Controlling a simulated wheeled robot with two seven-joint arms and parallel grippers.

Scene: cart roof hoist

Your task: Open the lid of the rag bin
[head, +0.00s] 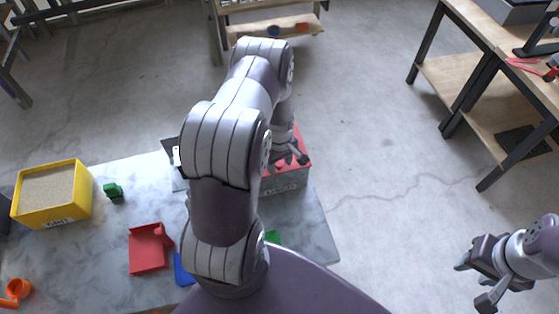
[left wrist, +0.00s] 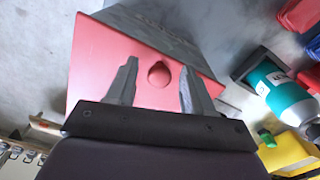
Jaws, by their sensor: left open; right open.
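A grey box with a red lid and a label on its front, which I take to be the rag bin (head: 285,184), stands at the right end of the grey marbled table, partly hidden by my left arm. In the left wrist view its red lid (left wrist: 115,62) fills the middle, with a dark red drop-shaped mark or knob (left wrist: 159,74) on it. My left gripper (head: 288,160) is over the lid, open; its two fingers (left wrist: 155,85) stand either side of the drop shape. I cannot tell whether they touch the lid. My right gripper (head: 474,282) is open and empty, away from the table at lower right.
A yellow sand-filled box (head: 55,193), a small green piece (head: 113,191), a red tray-like piece (head: 148,249) and an orange piece (head: 17,290) are on the table. A teal bottle (left wrist: 282,95) lies right of the lid. Open floor lies right of the table; a workbench (head: 480,75) stands beyond.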

